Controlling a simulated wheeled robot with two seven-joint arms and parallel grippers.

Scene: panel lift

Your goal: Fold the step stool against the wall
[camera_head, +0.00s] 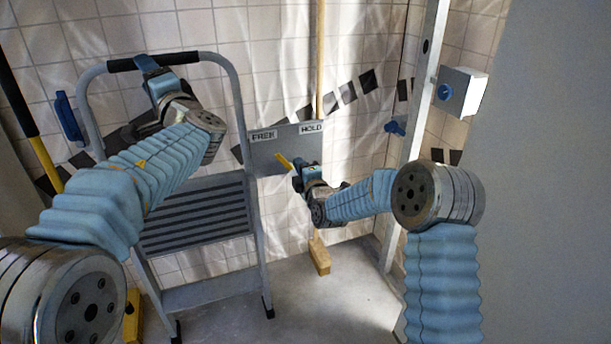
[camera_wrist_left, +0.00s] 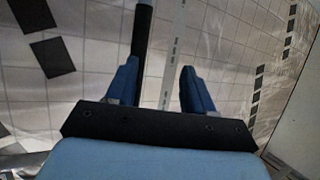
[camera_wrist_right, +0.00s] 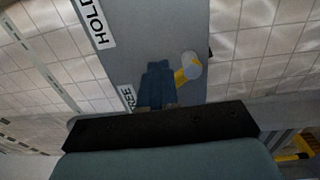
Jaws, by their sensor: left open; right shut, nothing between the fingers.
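The grey step stool (camera_head: 240,215) stands unfolded on the floor before the tiled wall, with ribbed steps and a black-gripped top rail (camera_head: 196,57). My left gripper (camera_head: 148,66) is open at this rail. In the left wrist view the black grip (camera_wrist_left: 142,35) runs beside the left finger, within the open gap (camera_wrist_left: 160,88). A grey panel (camera_head: 270,158) marked FREE and HOLD has a yellow lever (camera_head: 284,162), slanting up-left toward the FREE side. My right gripper (camera_head: 305,170) is shut and empty beside the lever. The right wrist view shows the closed fingers (camera_wrist_right: 157,85) next to the lever (camera_wrist_right: 183,75); contact is unclear.
A wooden pole (camera_head: 319,60) stands behind the panel, a wooden block (camera_head: 319,256) at its foot. A metal post (camera_head: 415,130) carries a white box (camera_head: 462,92) with a blue knob. A black-and-yellow pole (camera_head: 42,160) leans at far left.

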